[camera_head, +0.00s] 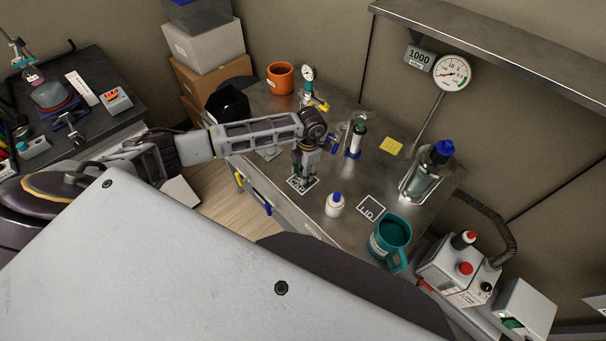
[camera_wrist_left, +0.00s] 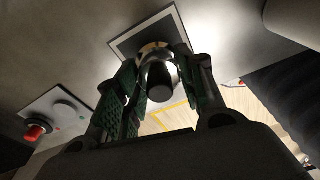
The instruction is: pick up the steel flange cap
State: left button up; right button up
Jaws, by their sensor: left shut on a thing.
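My left gripper (camera_head: 303,178) reaches over the steel table and points down at a black-and-white marked square near the table's front edge. In the left wrist view, the shiny round steel flange cap (camera_wrist_left: 160,75) sits between the two green-padded fingers, which are shut on it. A dark square with a pale border (camera_wrist_left: 127,45) shows just behind the cap. I cannot tell whether the cap touches the surface. In the head view the gripper hides most of the cap. My right gripper is not in view.
A white bottle with a blue cap (camera_head: 335,204), a "LID" label (camera_head: 371,208) and a teal mug (camera_head: 391,238) are right of the gripper. Behind it stand a green-and-white tube (camera_head: 357,138), a gauge (camera_head: 308,75) and an orange pot (camera_head: 281,78). A clear jar (camera_head: 420,184) stands farther right.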

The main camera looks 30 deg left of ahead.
pick_arm(q)
notch_tip(320, 180, up, 7)
jog(key=shift+r+b, duration=0.1)
jog(key=shift+b, duration=0.3)
jog(key=shift+r, duration=0.8)
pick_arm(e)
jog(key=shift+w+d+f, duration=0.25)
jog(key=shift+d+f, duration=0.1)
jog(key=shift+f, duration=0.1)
